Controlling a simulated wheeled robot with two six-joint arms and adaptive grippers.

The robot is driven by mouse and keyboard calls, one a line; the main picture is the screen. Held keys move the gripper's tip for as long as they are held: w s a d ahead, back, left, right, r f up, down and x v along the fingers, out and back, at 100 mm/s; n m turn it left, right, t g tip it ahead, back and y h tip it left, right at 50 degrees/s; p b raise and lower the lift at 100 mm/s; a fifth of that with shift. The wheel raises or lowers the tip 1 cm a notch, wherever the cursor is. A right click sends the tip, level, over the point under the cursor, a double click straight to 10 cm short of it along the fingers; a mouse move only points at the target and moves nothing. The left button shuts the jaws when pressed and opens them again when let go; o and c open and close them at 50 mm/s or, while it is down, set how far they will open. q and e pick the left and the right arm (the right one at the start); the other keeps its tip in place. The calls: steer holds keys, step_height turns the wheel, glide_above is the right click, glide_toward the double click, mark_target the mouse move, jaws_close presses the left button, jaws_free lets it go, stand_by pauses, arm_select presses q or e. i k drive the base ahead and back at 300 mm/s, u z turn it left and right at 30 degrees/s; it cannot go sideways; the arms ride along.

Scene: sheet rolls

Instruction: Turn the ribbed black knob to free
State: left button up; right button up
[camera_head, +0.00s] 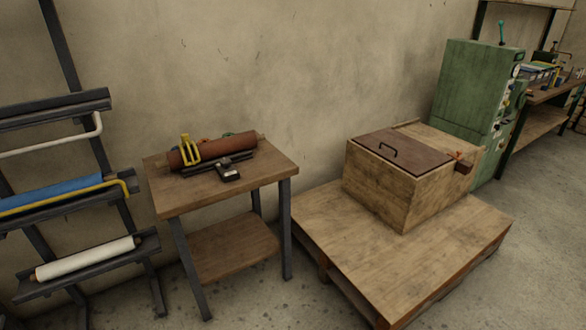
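I cannot pick out a ribbed black knob for certain at this distance. A small black device with a pale patch on top (229,173) sits at the front of the small wooden table (172,203). Behind it a reddish-brown roll (228,147) lies in a dark cradle, with a yellow clamp (189,149) around its left part. The green cabinet (467,85) at the right back has several small dials and controls on its right side, too small to read. Neither of my grippers is in view.
A rack at the left holds a blue roll (50,194) behind a yellow bar and a white roll (86,258). A lidded wooden box (385,191) stands on a low wooden platform (395,267). A cluttered bench (552,92) is far right. Concrete floor is clear in front.

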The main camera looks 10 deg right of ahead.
mark_target(226, 163)
steer(key=z, duration=0.75)
steer(key=i, duration=0.5)
